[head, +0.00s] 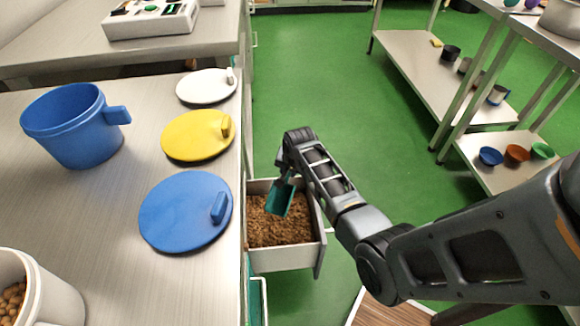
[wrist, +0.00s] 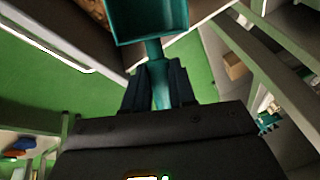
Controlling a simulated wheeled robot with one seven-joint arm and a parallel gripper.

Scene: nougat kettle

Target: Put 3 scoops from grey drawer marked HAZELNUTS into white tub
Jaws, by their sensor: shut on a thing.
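My gripper (head: 289,176) is shut on the handle of a teal scoop (head: 279,200). The scoop hangs tilted over the open grey drawer (head: 283,261), and it also shows in the wrist view (wrist: 160,22), with no nuts visible on it. The drawer holds brown, crumbly contents; no label on it can be read from here. I cannot tell whether the scoop touches them. A white tub (head: 58,296) stands at the lower left of the counter, cut off by the picture edge. Round tan pieces show inside it.
On the steel counter (head: 110,215) are a blue jug (head: 70,130) and blue (head: 180,215), yellow (head: 190,137) and white (head: 203,87) lids. Shelves with small bowls stand at the right. Green floor lies between.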

